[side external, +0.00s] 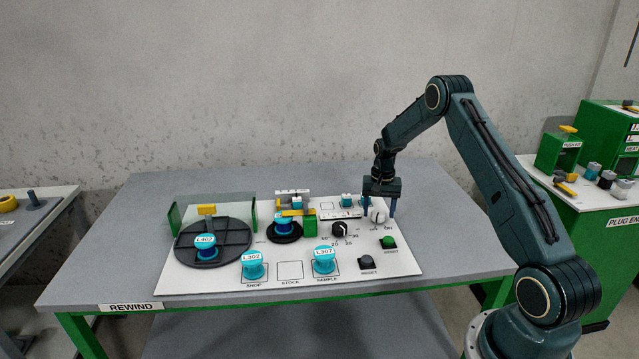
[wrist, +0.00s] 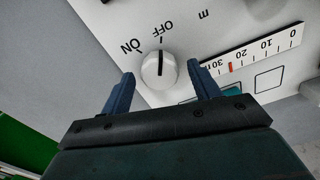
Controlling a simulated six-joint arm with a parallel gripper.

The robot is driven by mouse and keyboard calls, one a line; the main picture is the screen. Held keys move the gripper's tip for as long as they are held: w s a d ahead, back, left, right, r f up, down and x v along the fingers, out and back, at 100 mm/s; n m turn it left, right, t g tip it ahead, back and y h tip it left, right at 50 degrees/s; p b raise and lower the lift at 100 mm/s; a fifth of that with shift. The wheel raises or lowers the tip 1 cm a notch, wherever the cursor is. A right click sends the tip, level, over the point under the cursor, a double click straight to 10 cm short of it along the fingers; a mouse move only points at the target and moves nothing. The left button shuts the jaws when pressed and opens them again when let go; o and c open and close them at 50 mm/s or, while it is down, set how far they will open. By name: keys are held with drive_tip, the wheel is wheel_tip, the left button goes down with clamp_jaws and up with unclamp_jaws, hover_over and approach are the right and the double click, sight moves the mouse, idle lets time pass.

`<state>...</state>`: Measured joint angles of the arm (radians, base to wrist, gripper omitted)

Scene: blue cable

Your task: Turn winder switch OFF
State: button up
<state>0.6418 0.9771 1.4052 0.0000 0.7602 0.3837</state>
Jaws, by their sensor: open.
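The winder switch is a round white knob with a black line on its face (wrist: 159,70). In the wrist view its line stands upright and points at about the OFF mark (wrist: 162,32). The ON mark (wrist: 131,46) is up and left of the knob. In the side view the knob (side external: 378,215) is at the right of the white panel, partly hidden by my gripper. My gripper (wrist: 160,82) is open, with one finger on each side of the knob. A gap shows on both sides; I cannot tell the fingertips' height.
The white panel (side external: 205,278) also carries a black dial (side external: 340,229), a green button (side external: 388,242) and a dark button (side external: 366,262). Several blue spools stand further left. A ruler scale (wrist: 250,48) lies right of the knob. The grey table (side external: 150,200) is clear behind the panel.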

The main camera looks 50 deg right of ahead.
sight(379, 212)
wheel_tip(379, 212, up, 13)
drive_tip(key=shift+r, duration=0.2)
idle(0.4)
drive_tip(key=s+a+r+n+t+h, duration=0.1)
drive_tip(key=s+a+r+n, duration=0.25)
drive_tip(key=a+r, duration=0.6)
drive_tip(key=s+a+r+n+t, duration=0.2)
drive_tip(key=s+a+r, duration=0.2)
drive_tip(key=a+r, duration=0.55)
drive_tip(key=s+a+n+t, duration=0.1)
drive_tip(key=s+a+n, duration=0.2)
drive_tip(key=s+a, duration=0.4)
drive_tip(key=s+a+f+n+t+y, duration=0.1)
drive_tip(key=s+a+n, duration=0.2)
drive_tip(key=s+a, duration=0.4)
drive_tip(key=s, duration=0.5)
drive_tip(key=shift+s+a+f+t, duration=0.15)
drive_tip(key=shift+t, duration=0.15)
